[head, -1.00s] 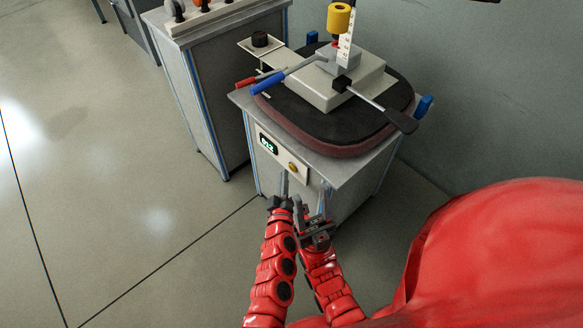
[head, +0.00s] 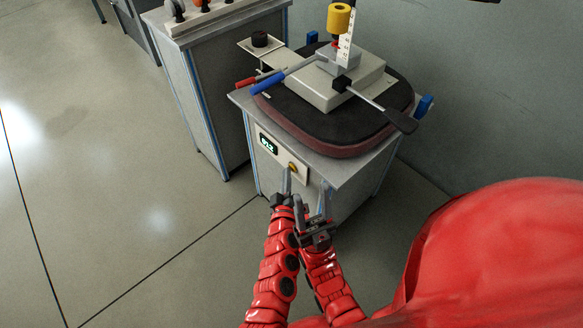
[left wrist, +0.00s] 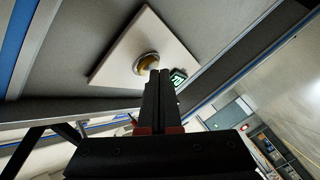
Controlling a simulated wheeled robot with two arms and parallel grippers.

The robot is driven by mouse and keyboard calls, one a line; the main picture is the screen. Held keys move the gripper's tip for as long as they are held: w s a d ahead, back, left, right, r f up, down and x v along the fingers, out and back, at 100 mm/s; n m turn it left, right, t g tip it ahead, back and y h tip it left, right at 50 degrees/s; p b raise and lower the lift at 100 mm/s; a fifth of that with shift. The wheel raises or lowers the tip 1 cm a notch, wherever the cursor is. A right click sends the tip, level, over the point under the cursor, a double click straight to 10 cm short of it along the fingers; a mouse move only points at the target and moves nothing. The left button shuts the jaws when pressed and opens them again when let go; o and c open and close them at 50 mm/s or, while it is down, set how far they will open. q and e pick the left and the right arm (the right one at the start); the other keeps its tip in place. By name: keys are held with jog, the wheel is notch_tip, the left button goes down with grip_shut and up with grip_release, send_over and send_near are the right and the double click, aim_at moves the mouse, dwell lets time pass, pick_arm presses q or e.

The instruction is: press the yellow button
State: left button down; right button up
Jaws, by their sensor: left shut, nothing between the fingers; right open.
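The yellow button (head: 293,167) sits on a pale panel (head: 300,173) on the front of the near cabinet, right of a green-lit display (head: 268,144). My left gripper (head: 287,173) is shut and empty, with its fingertips just below and left of the button. In the left wrist view the round yellow button (left wrist: 147,63) shows just beyond and left of the shut fingertips (left wrist: 160,74); I cannot tell whether they touch. My right gripper (head: 322,198) is open and empty, lower and right of the left one, in front of the cabinet.
On the cabinet top (head: 345,172) lies a dark padded chair seat (head: 330,132) under a test rig with a yellow weight (head: 339,19). Another grey cabinet (head: 210,80) stands at the left. The floor (head: 90,190) at the left is clear.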

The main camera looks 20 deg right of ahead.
pick_arm(q)
jog(key=shift+s+d, duration=0.1)
jog(key=shift+d, duration=0.4)
jog(key=shift+s+a, duration=0.45)
jog(key=shift+a, duration=0.2)
jog(key=shift+a, duration=0.1)
jog(key=a, duration=0.2)
jog(key=s+a+b, duration=0.1)
jog(key=a, duration=0.2)
jog(key=shift+s, duration=0.15)
dwell(0.9)
